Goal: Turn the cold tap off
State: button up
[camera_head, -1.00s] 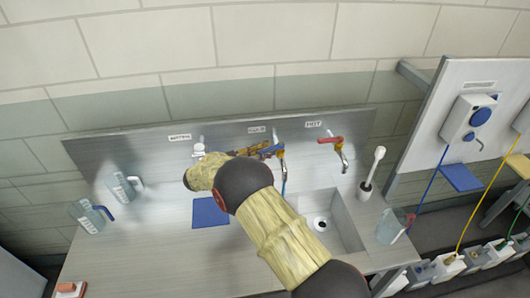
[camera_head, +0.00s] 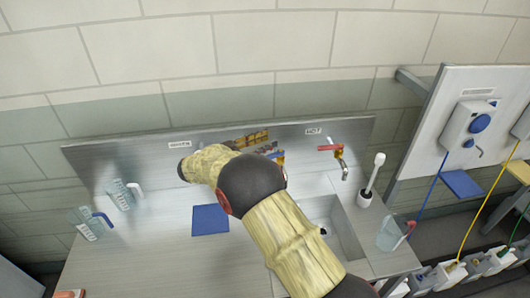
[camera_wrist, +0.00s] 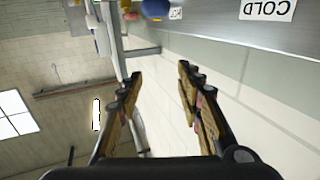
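The cold tap (camera_head: 279,156) is mostly hidden behind my arm in the head view. The COLD label (camera_wrist: 268,9) is upside down at top right there.
The hot tap (camera_head: 332,148) with its red lever stands right of the cold tap. A sink (camera_head: 350,232) lies below, partly behind my arm. A white brush (camera_head: 371,175), clear jugs (camera_head: 88,222) and a blue mat (camera_head: 210,219) are on the counter.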

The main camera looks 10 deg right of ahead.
jog(key=shift+r, duration=1.05)
jog(key=shift+c, duration=0.2)
